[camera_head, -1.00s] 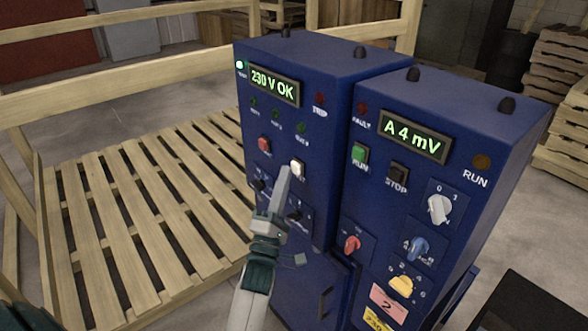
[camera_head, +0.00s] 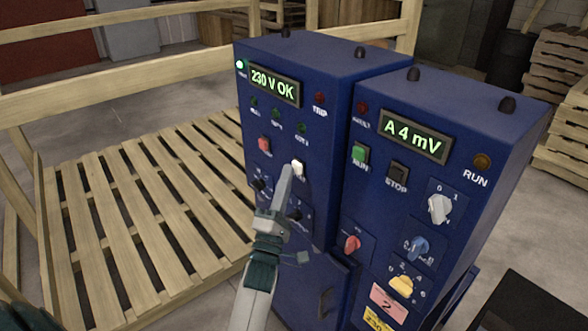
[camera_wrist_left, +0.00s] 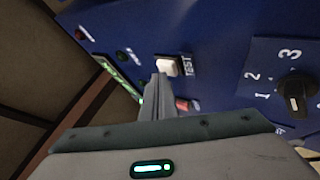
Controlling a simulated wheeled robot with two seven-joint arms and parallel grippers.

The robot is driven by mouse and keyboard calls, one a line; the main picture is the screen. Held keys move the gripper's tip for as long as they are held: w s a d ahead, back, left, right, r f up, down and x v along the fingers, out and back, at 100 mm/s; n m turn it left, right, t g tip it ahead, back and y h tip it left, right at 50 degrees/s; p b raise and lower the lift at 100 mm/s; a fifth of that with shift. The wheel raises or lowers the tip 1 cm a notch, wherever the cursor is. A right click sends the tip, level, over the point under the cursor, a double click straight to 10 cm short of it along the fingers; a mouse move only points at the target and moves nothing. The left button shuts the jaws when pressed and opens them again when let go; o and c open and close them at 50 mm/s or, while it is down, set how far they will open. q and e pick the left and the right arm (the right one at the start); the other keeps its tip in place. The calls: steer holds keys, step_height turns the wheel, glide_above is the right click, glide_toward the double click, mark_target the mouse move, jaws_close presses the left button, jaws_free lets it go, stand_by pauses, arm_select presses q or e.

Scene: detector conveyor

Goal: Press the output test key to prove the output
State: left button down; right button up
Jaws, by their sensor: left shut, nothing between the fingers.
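The white test key (camera_head: 298,168) is on the front of the left blue cabinet. The left wrist view shows it beside its TEST label (camera_wrist_left: 168,66). My left gripper (camera_head: 287,170) is shut and empty. Its fingertips are at the lower edge of the key in the head view and right by it in the wrist view (camera_wrist_left: 160,80); I cannot tell whether they touch it. The cabinet's display (camera_head: 274,86) reads 230 V OK, and a green lamp (camera_head: 240,64) beside it is lit. My right gripper is not in view.
A red key (camera_head: 265,145) sits left of the white key. Dark knobs are below, one marked with numbers (camera_wrist_left: 295,95). The right cabinet has a display (camera_head: 413,136) reading A 4 mV, a green RUN key (camera_head: 359,154) and several knobs. A wooden slatted pallet (camera_head: 150,215) lies left.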

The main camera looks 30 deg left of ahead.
arm_select(q)
steer(key=shift+w+d, duration=0.1)
steer(key=shift+w, duration=0.05)
stand_by(0.5)
steer(key=shift+s+a+p, duration=0.35)
steer(key=shift+s, duration=0.5)
steer(key=s, duration=0.1)
steer(key=s+a+p, duration=0.1)
steer(key=s, duration=0.1)
steer(key=s+a, duration=0.1)
steer(key=shift+s, duration=0.35)
steer(key=shift+p, duration=0.3)
stand_by(0.5)
